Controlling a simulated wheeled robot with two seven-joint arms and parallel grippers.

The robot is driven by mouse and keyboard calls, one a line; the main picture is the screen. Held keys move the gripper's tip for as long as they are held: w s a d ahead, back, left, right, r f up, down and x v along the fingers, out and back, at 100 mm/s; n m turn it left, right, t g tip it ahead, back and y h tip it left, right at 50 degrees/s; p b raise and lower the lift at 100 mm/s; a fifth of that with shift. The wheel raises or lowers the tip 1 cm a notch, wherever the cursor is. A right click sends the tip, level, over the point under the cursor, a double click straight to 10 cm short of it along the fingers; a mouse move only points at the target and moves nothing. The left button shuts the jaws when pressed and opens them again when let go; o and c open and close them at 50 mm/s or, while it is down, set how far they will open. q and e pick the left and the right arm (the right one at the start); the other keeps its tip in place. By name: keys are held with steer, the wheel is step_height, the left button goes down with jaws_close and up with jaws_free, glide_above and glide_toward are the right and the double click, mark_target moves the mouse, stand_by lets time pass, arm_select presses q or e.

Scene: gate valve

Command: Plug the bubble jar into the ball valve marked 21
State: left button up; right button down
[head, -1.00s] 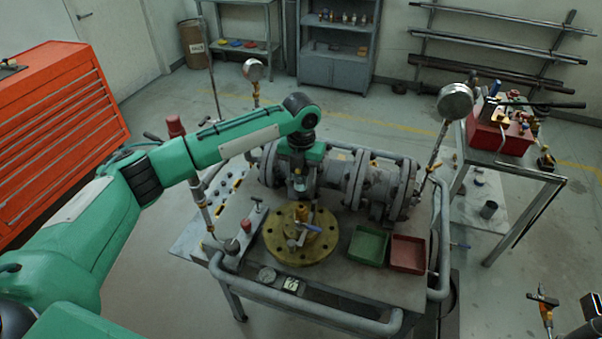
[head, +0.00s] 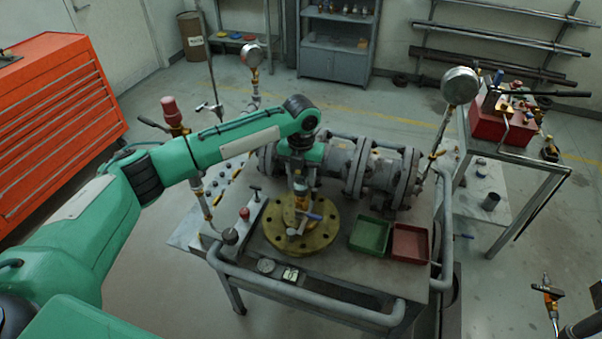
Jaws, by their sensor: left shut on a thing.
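My left gripper (head: 300,187) points down above the yellow round flange (head: 270,232) on the cart. It is shut on a small, pale object, which I take to be the bubble jar; the fingers hide most of it. A brass ball valve (head: 301,204) with a blue lever (head: 311,217) stands in the middle of the flange, right below the fingers. The jar's lower end and the valve's top overlap in the head view, so I cannot tell whether they touch. A mark 21 is too small to read. My right gripper is not in view.
Grey flanged pipework (head: 365,170) lies behind the flange. A green tray (head: 370,237) and a red tray (head: 410,243) sit to its right. Pressure gauges (head: 459,86) rise on stems around the cart. The cart has a thick tubular front rail (head: 310,303).

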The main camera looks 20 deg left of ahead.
arm_select(q)
steer(key=shift+r+p, duration=0.1)
steer(key=shift+p, duration=0.2)
steer(key=shift+p, duration=0.45)
stand_by(0.8)
steer(key=shift+f, duration=0.8)
stand_by(1.0)
steer(key=shift+f, duration=0.5)
stand_by(0.6)
steer(key=o, duration=1.7)
